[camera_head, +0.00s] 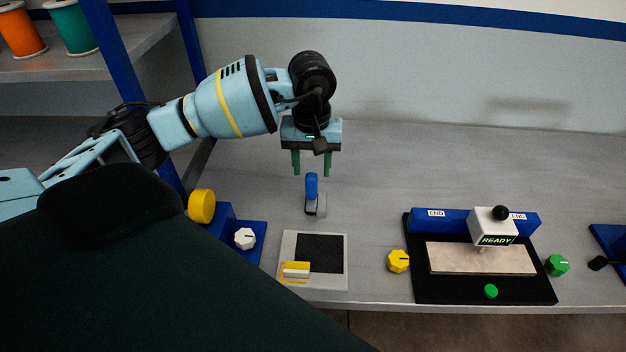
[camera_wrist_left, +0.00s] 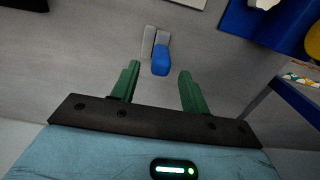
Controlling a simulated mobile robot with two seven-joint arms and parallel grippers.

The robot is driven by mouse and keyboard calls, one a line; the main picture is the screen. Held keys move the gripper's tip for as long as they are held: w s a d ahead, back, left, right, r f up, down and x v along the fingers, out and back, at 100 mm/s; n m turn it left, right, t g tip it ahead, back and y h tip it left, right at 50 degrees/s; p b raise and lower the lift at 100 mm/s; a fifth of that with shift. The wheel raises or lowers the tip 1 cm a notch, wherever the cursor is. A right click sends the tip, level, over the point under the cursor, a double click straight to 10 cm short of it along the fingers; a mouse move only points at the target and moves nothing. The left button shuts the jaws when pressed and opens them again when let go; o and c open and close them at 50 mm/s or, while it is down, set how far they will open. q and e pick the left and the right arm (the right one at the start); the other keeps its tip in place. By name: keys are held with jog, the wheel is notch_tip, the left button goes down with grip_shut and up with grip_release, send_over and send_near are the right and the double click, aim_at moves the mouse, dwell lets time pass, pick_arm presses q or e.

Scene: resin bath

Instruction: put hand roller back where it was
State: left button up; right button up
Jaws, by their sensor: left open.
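The hand roller (camera_head: 313,192) rests on the grey table, with a blue handle and a grey roller head. In the head view its handle points toward the back, and it lies behind a light grey plate with a dark square. My left gripper (camera_head: 311,172) is open and empty just above the blue handle end. In the left wrist view the hand roller (camera_wrist_left: 159,56) shows beyond and between the two green fingers of my left gripper (camera_wrist_left: 160,82), apart from them. My right gripper is not in view.
The light grey plate (camera_head: 286,282) holds a yellow-and-white block (camera_head: 296,269). A blue unit with a white knob (camera_head: 245,238) stands to its left. The table behind is clear. Spools (camera_head: 73,28) sit on a shelf.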

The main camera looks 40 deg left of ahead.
pick_arm(q)
jog(key=shift+r, duration=2.3)
jog(key=shift+s+f, duration=0.1)
